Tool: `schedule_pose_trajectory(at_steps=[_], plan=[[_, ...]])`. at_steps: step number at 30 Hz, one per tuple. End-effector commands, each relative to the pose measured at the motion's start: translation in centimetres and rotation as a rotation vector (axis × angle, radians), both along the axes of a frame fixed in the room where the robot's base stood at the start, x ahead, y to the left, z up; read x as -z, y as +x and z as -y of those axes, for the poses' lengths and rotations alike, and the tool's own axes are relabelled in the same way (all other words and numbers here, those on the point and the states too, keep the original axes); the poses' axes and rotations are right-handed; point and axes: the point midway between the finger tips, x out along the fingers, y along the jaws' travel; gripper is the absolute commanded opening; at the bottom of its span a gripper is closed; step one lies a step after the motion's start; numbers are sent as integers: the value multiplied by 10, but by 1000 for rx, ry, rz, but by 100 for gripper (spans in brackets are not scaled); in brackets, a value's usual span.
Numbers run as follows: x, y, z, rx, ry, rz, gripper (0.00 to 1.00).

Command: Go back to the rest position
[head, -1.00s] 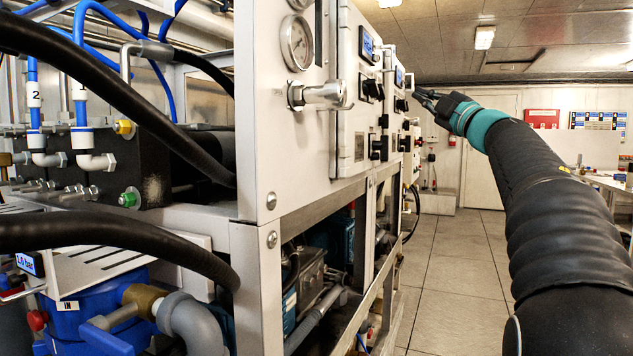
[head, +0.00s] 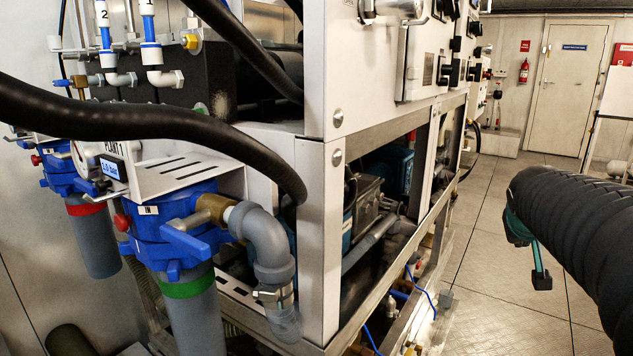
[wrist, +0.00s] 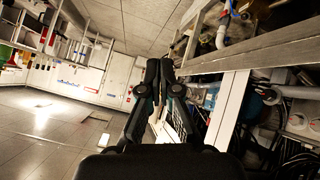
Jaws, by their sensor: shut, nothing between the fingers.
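My arm (head: 575,225) reaches in from the right edge of the head view, a ribbed black sleeve with a teal part at its far end.
The watermaker's metal frame (head: 322,235) stands left of my arm, with blue filter housings (head: 175,230) and black hoses (head: 110,118) nearest me. The tiled floor (head: 500,255) is clear up to the far door (head: 568,85). A red extinguisher (head: 524,70) hangs beside it.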

Motion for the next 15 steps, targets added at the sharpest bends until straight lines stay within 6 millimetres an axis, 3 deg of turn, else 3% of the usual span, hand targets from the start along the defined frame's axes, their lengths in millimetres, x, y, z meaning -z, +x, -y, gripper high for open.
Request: schedule_pose_trajectory(at_steps=[3,9,12,15], plan=[[42,-46,-49,-10,119,-109,0],[103,-129,-131,-54,298,-272,0],[128,-172,-170,-97,370,-328,0],[141,-199,-197,-150,398,-330,0]])
